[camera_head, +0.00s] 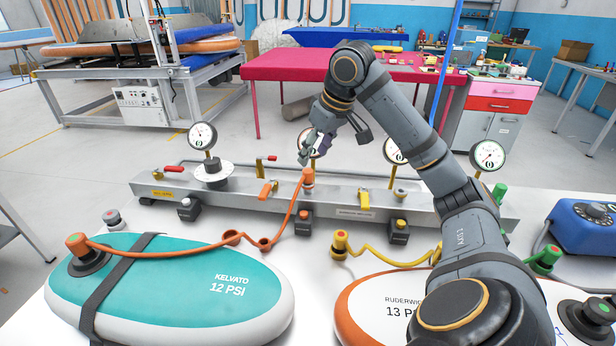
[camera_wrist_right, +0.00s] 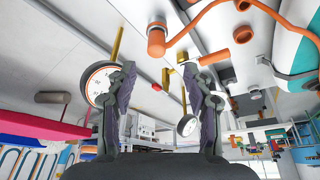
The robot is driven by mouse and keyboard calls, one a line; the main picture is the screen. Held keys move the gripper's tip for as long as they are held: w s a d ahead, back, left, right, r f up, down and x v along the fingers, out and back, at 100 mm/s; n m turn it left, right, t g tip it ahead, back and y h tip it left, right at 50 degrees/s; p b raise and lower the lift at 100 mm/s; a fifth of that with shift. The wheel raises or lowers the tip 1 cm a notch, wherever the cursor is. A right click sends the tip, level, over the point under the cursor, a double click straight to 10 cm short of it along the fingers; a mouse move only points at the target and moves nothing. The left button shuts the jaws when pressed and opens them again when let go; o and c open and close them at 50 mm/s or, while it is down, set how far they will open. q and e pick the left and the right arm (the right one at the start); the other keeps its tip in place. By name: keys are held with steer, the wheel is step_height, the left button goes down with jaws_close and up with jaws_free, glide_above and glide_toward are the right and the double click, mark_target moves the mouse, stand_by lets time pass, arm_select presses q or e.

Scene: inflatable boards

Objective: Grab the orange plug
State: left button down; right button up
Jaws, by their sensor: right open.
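The orange plug (camera_head: 308,180) stands upright on the grey metal manifold (camera_head: 340,207), with an orange hose (camera_head: 180,252) running from it to the left, to the valve of the teal board (camera_head: 225,258). In the right wrist view the orange plug (camera_wrist_right: 156,42) shows beyond the fingertips, roughly between them. My right gripper (camera_head: 311,155) is just above and behind the plug in the head view. Its two fingers are apart and nothing is between them in the right wrist view (camera_wrist_right: 160,72). My left gripper is in neither view.
Pressure gauges (camera_head: 202,136) rise along the manifold's back, one partly behind my gripper. An orange lever (camera_head: 265,190) and a yellow lever (camera_head: 364,197) flank the plug. A yellow hose (camera_head: 390,257) lies right, near a white-and-orange board (camera_head: 365,300). A blue device (camera_head: 585,228) stands far right.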

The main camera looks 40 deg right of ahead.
mark_target(309, 171)
steer(key=x, duration=0.3)
steer(key=shift+d+f, duration=0.1)
steer(key=shift+w+f+b, duration=0.15)
steer(key=shift+f+b, duration=0.25)
steer(key=shift+f, duration=0.25)
steer(key=x, duration=0.4)
steer(key=shift+d, duration=0.2)
steer(key=shift+c, duration=0.9)
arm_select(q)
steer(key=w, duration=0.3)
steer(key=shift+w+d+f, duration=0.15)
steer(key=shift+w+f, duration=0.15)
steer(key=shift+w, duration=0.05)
arm_select(e)
jaws_close()
